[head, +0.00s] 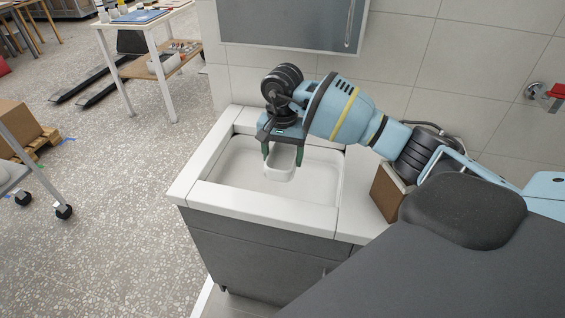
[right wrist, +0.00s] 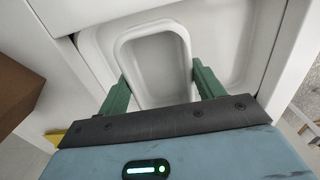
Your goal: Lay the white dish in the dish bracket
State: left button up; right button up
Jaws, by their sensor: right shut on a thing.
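The white dish (head: 281,172) is a small rounded rectangular tray, held over the white washbasin. My right gripper (head: 282,154) points down and is shut on the dish, with a green finger at each side. In the right wrist view the dish (right wrist: 155,62) shows its hollow inside, between the green fingers of the right gripper (right wrist: 160,82). I cannot make out a dish bracket for certain in either view. My left gripper is not in view.
The washbasin (head: 320,189) sits in a white counter on a grey cabinet (head: 250,255). A mirror cabinet (head: 290,24) hangs above. A brown box (head: 386,193) stands right of the basin. A fixture with a red part (head: 555,91) is on the tiled wall at right.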

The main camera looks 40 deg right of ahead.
aim_at(283, 162)
jog(key=shift+w+d+f, duration=0.1)
jog(key=shift+w+d, duration=0.05)
jog(key=shift+w, duration=0.1)
jog(key=shift+f, duration=1.65)
jog(key=shift+f, duration=0.1)
jog(key=shift+f, duration=0.35)
jog(key=shift+f, duration=0.15)
jog(key=o, duration=1.1)
